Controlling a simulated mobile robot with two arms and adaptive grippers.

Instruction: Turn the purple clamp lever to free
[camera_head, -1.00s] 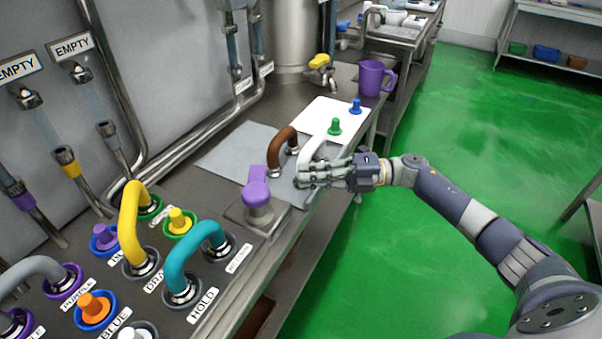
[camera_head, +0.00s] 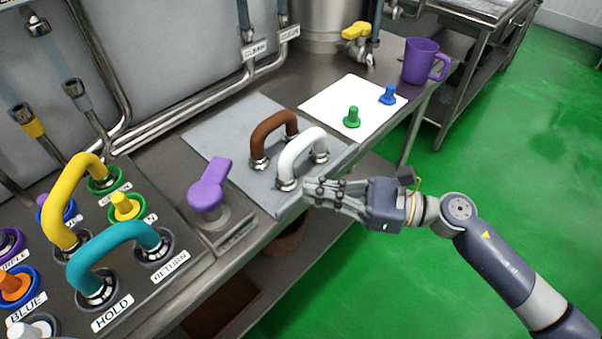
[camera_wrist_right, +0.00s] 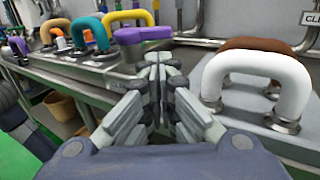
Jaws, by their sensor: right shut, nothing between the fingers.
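The purple clamp lever (camera_head: 209,186) stands on a grey base at the bench's front edge in the head view, its handle pointing up and away. It also shows in the right wrist view (camera_wrist_right: 143,35), ahead and left of the fingertips. My right gripper (camera_head: 308,190) is shut and empty, at the bench edge beside the white handle (camera_head: 297,152), to the right of the lever and apart from it. In the wrist view the fingertips (camera_wrist_right: 158,62) meet. A label on the lever's base is too small to read. My left gripper is not in view.
A brown handle (camera_head: 270,130) stands behind the white one on a grey mat (camera_head: 212,131). Teal (camera_head: 105,245) and yellow (camera_head: 70,190) handles rise from the panel at left. Green (camera_head: 352,117) and blue (camera_head: 388,95) pegs and a purple mug (camera_head: 421,62) stand farther back.

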